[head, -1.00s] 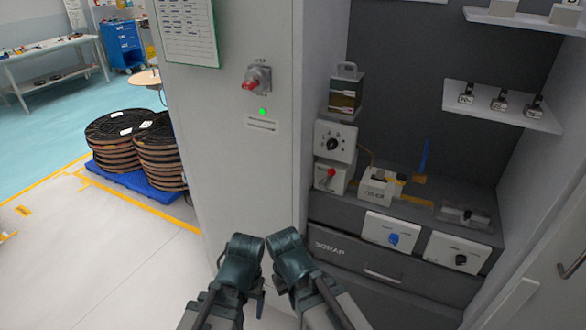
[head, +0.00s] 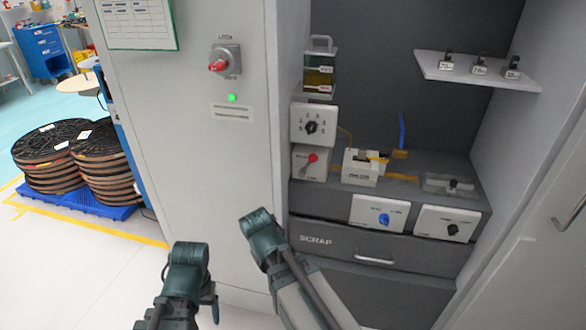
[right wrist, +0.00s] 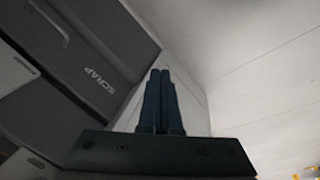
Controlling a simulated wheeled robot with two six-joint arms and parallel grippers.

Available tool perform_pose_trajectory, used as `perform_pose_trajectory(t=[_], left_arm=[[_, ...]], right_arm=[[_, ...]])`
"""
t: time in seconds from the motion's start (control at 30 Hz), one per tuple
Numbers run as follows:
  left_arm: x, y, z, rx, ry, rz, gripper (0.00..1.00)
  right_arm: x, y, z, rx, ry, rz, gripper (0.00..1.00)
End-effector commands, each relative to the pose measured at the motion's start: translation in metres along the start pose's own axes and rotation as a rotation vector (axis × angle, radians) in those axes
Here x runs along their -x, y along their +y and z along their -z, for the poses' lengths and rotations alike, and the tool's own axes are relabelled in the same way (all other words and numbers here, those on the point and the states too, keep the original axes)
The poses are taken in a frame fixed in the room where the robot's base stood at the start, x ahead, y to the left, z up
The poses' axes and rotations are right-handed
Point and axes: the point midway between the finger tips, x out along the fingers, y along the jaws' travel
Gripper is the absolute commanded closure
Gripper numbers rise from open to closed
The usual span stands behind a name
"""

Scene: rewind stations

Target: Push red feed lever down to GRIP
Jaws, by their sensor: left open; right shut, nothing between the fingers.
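The red feed lever (head: 312,158) is a short red-knobbed lever on a white box on the grey shelf, under the white dial box. Its knob sits near the top of the box, tilted up to the right; its lettering is too small to read. My left gripper (head: 214,306) is low in the head view, mostly hidden by its arm, open and well away from the lever. My right gripper (right wrist: 160,76) shows in the right wrist view, shut with nothing between its dark fingers, below the shelf near the SCRAP drawer. The lever is not in the wrist view.
The SCRAP drawer (head: 335,241) is under the shelf. A blue knob (head: 384,219) and a black knob (head: 453,229) are on white front panels. A white splicer-like block (head: 360,168) stands right of the lever. A cabinet side (head: 180,150) with a red latch knob (head: 217,65) is on the left.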

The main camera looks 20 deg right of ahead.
Motion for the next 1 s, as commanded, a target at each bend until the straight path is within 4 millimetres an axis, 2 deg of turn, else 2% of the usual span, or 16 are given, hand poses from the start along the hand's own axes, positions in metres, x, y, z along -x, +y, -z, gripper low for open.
perform_pose_trajectory(t=[0.03, 0.2, 0.37, 0.47, 0.57, 0.7, 0.9, 1.0], left_arm=[[-0.010, 0.001, 0.001, 0.000, 0.000, 0.000, 0.26], [-0.021, 0.002, 0.001, 0.000, 0.000, 0.000, 0.26], [-0.028, 0.003, 0.002, 0.000, 0.000, 0.000, 0.26], [-0.030, 0.003, 0.002, 0.000, 0.000, 0.000, 0.26], [-0.032, 0.003, 0.002, 0.000, 0.000, 0.000, 0.26], [-0.032, 0.003, 0.002, 0.000, 0.000, 0.000, 0.26], [-0.031, 0.003, 0.002, 0.000, 0.000, 0.000, 0.26], [-0.031, 0.003, 0.002, 0.000, 0.000, 0.000, 0.26]], right_arm=[[-0.011, 0.009, 0.005, -0.009, 0.011, -0.031, 1.00], [-0.020, 0.040, 0.021, -0.012, 0.051, -0.162, 1.00], [-0.017, 0.068, 0.039, 0.011, 0.097, -0.319, 1.00], [-0.007, 0.085, 0.056, 0.043, 0.138, -0.450, 1.00], [0.014, 0.101, 0.077, 0.093, 0.192, -0.612, 1.00], [0.054, 0.112, 0.108, 0.176, 0.274, -0.840, 1.00], [0.110, 0.108, 0.142, 0.277, 0.375, -1.094, 1.00], [0.129, 0.104, 0.153, 0.311, 0.409, -1.177, 1.00]])
